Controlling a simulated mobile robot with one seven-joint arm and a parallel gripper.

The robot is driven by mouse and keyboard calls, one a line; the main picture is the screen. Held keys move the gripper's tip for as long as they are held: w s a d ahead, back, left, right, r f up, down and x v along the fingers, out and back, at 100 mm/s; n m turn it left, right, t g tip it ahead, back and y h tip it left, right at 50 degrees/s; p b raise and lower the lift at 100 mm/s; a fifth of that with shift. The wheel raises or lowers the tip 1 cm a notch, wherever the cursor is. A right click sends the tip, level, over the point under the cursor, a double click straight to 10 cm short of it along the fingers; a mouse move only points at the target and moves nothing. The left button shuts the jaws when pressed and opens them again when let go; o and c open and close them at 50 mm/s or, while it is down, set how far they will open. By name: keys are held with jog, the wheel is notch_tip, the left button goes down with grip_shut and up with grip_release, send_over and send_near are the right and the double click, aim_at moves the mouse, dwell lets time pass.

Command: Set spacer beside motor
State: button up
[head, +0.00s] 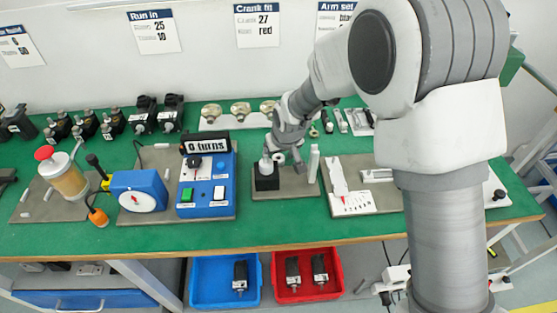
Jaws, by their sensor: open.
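My gripper (275,160) is low over the grey mat (287,189) in the middle of the green bench, with its jaws open. A black block (266,181) with a pale round top stands right at the jaws; I cannot tell whether they touch it. A small pale ring-like part shows by the fingers, partly hidden; I cannot tell whether it is the spacer. Several dark motor-like units (146,113) stand in a row at the back left. No part is clearly identifiable as the motor or the spacer.
A blue box with a "0 turns" display (206,185) stands left of the mat. A pale upright post (314,164) is close right of my gripper. A white scale card (352,203) lies farther right. Blue (197,284) and red (335,267) bins holding dark units sit below the bench.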

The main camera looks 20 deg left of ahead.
grip_shut()
dwell(0.3)
